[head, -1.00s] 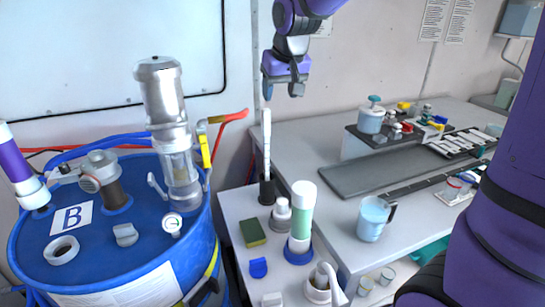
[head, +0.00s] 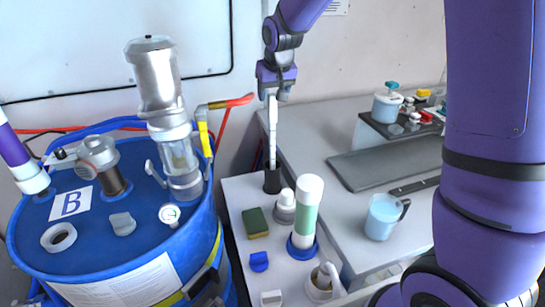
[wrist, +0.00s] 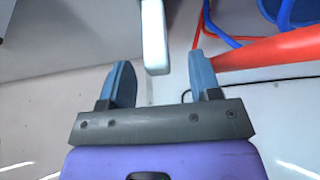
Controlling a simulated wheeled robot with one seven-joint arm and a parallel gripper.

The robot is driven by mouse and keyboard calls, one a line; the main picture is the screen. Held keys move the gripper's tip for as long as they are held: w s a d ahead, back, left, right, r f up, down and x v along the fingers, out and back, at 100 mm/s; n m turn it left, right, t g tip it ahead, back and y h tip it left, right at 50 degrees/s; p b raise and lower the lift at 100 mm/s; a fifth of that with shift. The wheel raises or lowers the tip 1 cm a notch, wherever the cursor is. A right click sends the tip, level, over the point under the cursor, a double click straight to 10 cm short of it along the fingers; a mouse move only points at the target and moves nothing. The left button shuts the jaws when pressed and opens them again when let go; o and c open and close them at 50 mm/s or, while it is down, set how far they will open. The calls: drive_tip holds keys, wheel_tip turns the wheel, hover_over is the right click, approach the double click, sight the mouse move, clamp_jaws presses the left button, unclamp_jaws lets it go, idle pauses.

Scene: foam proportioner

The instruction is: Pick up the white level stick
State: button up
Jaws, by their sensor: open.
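The white level stick (head: 272,130) stands upright in a black holder (head: 272,181) on the white side table. My gripper (head: 271,97) is above it in the head view, pointing down, with its fingertips close to the stick's top end. In the wrist view my gripper (wrist: 158,78) is open, with its two blue-grey fingers apart. The end of the white level stick (wrist: 155,40) lies between and just beyond the fingertips.
The blue drum (head: 125,255) with a metal cylinder (head: 155,75) and a red-handled valve (head: 230,102) stands to the left. A white-and-green bottle (head: 306,205) and a sponge (head: 255,222) are near the holder. A jug (head: 381,218) stands on the grey bench to the right.

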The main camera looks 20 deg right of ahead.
drive_tip(key=shift+w+d+x, duration=0.1)
drive_tip(key=shift+w+x, duration=0.05)
drive_tip(key=shift+x, duration=1)
drive_tip(key=shift+w+d+x, duration=0.1)
drive_tip(key=shift+x, duration=1.05)
drive_tip(key=shift+r, duration=0.1)
clamp_jaws()
